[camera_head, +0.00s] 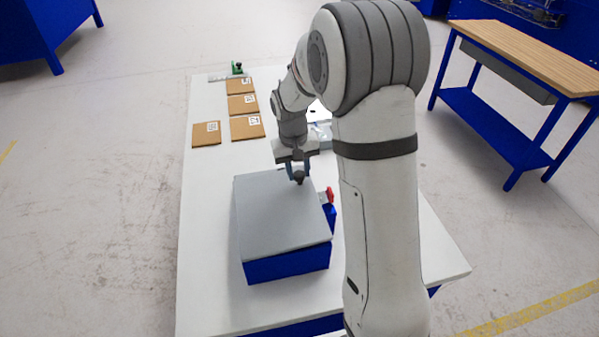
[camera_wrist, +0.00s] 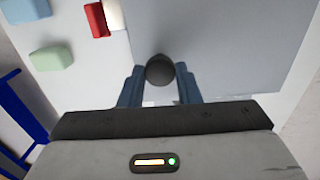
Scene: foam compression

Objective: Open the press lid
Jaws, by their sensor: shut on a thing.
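The press is a box with a blue base (camera_head: 287,265) and a flat grey lid (camera_head: 280,220) on the white table. The lid lies closed or nearly closed over the base; a small gap cannot be ruled out. A dark round knob (camera_wrist: 160,68) stands near the lid's edge. My gripper (camera_head: 299,174) is over the lid's far right corner, its fingers shut on the knob. In the wrist view my gripper (camera_wrist: 160,85) has one blue-grey finger on each side of the knob, and the lid (camera_wrist: 235,45) fills the area beyond it.
A red part (camera_head: 330,195) sits at the press's right side, and it also shows in the wrist view (camera_wrist: 96,20). Several brown cardboard pieces (camera_head: 242,104) lie at the table's far left. The white table (camera_head: 205,250) is clear left of the press. A wooden-topped bench (camera_head: 530,50) stands at right.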

